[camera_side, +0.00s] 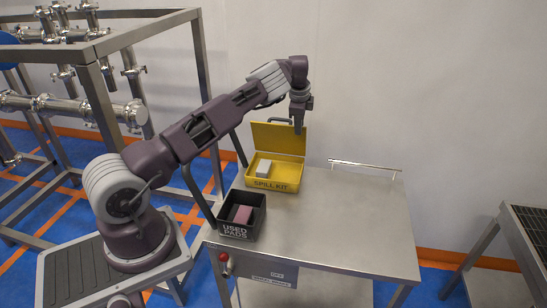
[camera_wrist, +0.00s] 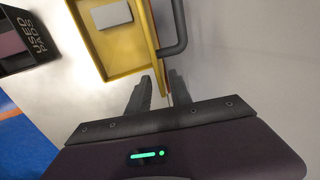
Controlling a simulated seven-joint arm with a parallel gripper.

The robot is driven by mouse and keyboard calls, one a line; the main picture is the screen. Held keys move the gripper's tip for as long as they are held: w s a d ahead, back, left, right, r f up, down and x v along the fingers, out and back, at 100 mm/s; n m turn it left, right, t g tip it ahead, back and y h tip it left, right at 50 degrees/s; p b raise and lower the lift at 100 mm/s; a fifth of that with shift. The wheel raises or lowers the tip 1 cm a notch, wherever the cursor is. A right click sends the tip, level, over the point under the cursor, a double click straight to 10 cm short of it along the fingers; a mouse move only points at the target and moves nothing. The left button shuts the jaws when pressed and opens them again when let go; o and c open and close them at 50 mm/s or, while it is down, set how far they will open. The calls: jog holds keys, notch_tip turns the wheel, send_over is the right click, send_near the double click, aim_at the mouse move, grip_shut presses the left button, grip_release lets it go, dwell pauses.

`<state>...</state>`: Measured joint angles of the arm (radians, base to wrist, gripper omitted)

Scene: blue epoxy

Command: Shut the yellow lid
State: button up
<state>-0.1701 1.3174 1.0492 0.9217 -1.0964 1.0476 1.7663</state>
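The yellow lid (camera_side: 275,136) stands raised at the back of the yellow spill kit box (camera_side: 274,184), with a dark handle (camera_side: 281,120) on it. In the wrist view the lid (camera_wrist: 152,35) is seen nearly edge-on, with the handle (camera_wrist: 176,35) on its right. My gripper (camera_side: 299,130) points down at the lid's upper right corner. In the wrist view its two fingers (camera_wrist: 168,76) are apart, with the lid's edge at or between their tips. Whether they touch it I cannot tell.
A pale block (camera_side: 263,168) lies in the open box. A black used pads bin (camera_side: 242,217) with a reddish pad (camera_side: 242,214) stands front left on the steel cart (camera_side: 330,225). A metal rail (camera_side: 365,166) runs along the cart's back. The cart's right side is clear.

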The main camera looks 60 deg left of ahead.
jog(key=shift+d, duration=0.1)
dwell(0.3)
jog(key=s+d+f, duration=0.3)
jog(key=s+d, duration=0.3)
jog(key=shift+f, duration=0.2)
dwell(0.7)
jog(key=v, duration=0.6)
dwell(0.3)
